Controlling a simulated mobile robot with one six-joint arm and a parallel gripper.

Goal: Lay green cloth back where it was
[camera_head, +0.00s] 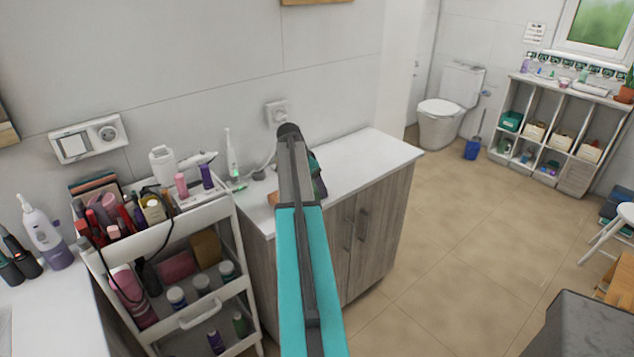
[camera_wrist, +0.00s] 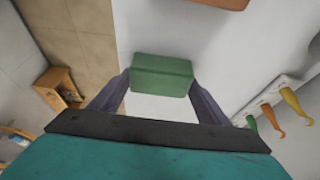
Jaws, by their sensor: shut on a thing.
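The green cloth (camera_wrist: 162,72) looks like a folded block in the wrist view. It sits between the two dark fingers of my gripper (camera_wrist: 160,86), which is shut on it. In the head view, my arm hides most of my gripper (camera_head: 317,178), and only a dark edge with a little green shows beside the arm. It is over the white top (camera_head: 365,160) of the wooden cabinet. I cannot tell whether the cloth touches that top.
A white cart (camera_head: 190,222) full of bottles and cosmetics stands left of the cabinet. An electric toothbrush (camera_head: 231,155) stands at the cabinet's back left. The cabinet top's right part is clear. Orange and yellow items (camera_wrist: 268,115) show right in the wrist view.

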